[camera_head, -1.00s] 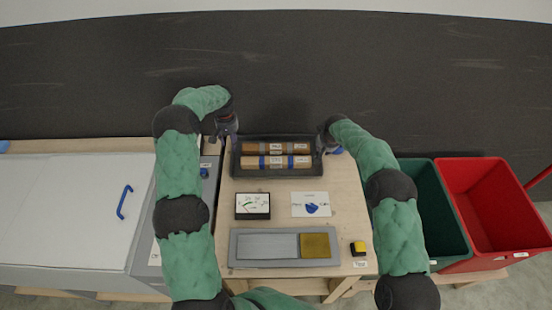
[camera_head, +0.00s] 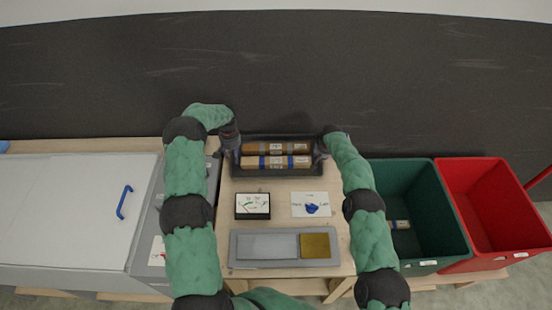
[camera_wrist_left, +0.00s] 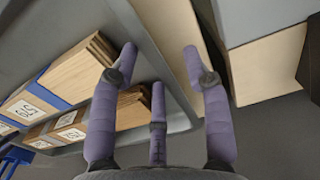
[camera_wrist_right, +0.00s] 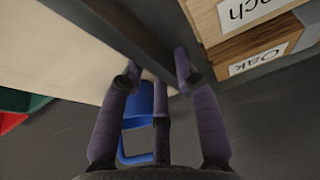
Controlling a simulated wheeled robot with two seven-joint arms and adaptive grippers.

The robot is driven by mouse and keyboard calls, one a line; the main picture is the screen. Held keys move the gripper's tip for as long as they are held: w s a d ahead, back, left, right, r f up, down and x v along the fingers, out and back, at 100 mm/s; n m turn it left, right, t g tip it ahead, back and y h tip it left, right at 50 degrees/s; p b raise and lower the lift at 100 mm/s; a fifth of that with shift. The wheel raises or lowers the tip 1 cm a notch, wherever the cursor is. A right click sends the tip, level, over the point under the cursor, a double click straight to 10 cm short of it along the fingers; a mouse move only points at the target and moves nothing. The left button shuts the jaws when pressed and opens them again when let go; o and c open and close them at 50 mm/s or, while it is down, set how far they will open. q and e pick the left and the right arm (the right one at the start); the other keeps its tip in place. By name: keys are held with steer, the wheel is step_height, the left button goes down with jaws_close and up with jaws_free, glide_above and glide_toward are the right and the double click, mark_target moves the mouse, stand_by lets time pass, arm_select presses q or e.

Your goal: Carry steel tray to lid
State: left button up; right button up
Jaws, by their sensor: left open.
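The dark steel tray (camera_head: 276,174) lies at the back of the wooden table and holds wrapped wood bundles (camera_head: 276,161). The white lid (camera_head: 75,205) with a blue handle (camera_head: 124,202) is at the left. My left gripper (camera_head: 230,150) is at the tray's left end; in the left wrist view its fingers (camera_wrist_left: 160,52) are apart, with the tray's end wall (camera_wrist_left: 150,40) running between them. My right gripper (camera_head: 322,150) is at the tray's right end; in the right wrist view its fingers (camera_wrist_right: 155,65) stand apart around the dark end wall (camera_wrist_right: 125,30).
In front of the tray lie a small framed display (camera_head: 252,206), a white card (camera_head: 311,204) and a grey holder (camera_head: 285,263) with silver and gold plates. A green bin (camera_head: 430,245) and a red bin (camera_head: 520,240) stand at the right. A dark wall closes the back.

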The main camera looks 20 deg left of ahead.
steer(key=shift+f, duration=0.1)
arm_select(q)
steer(key=shift+f, duration=0.1)
steer(key=c, duration=0.8)
arm_select(e)
jaws_close()
arm_select(q)
jaws_close()
